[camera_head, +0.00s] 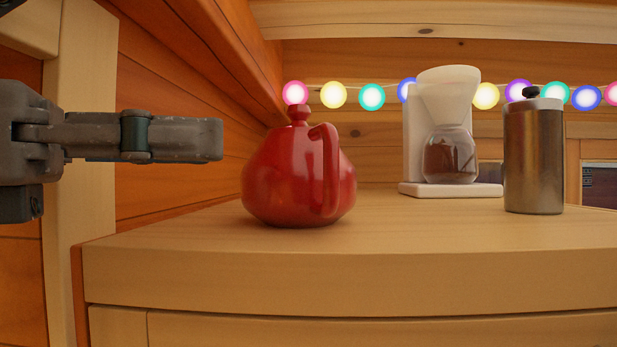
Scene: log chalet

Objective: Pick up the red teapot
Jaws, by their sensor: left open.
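The red teapot (278,178) stands upright near the left end of a wooden counter (350,270). It is round, with a knob on its lid, and its handle (329,170) faces toward me and a little right. Its spout is hidden. My left gripper (205,139) comes in from the left at about the height of the teapot's upper body. It is open and empty, seen edge-on, with a gap between its fingertip and the teapot in the picture. My right gripper is not in view.
A white coffee maker (412,140) with a glass carafe (449,157) stands behind and right of the teapot. A metal grinder (534,160) stands farther right. A wooden wall and slanted beam are close on the left. The counter's front is clear.

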